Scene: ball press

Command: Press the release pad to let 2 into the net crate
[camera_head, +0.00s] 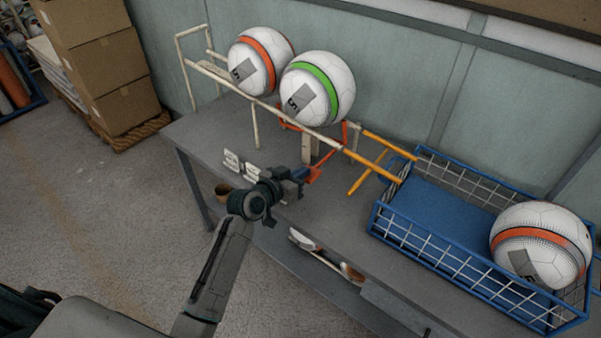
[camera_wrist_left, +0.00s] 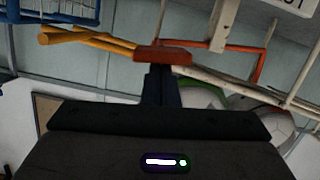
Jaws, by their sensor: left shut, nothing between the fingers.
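The red-orange release pad (camera_head: 313,175) hangs below the front of the ball rack. It also shows in the left wrist view (camera_wrist_left: 163,56). My left gripper (camera_head: 300,174) is shut and empty, its tips right at the pad; I cannot tell whether they press it. A white ball with an orange band (camera_head: 262,55) and one with a green band (camera_head: 325,85) sit on the sloping cream rack (camera_head: 235,85), the green-banded one further down. The blue net crate (camera_head: 425,240) holds one orange-banded ball (camera_head: 541,246) at its right end. My right gripper is not in view.
Orange rails (camera_head: 385,150) run from the rack to the crate's left end. The rack and crate stand on a grey table (camera_head: 195,130) against a wall. Small white cards (camera_head: 232,161) stand at the table's front. Cardboard boxes (camera_head: 100,55) are stacked at far left.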

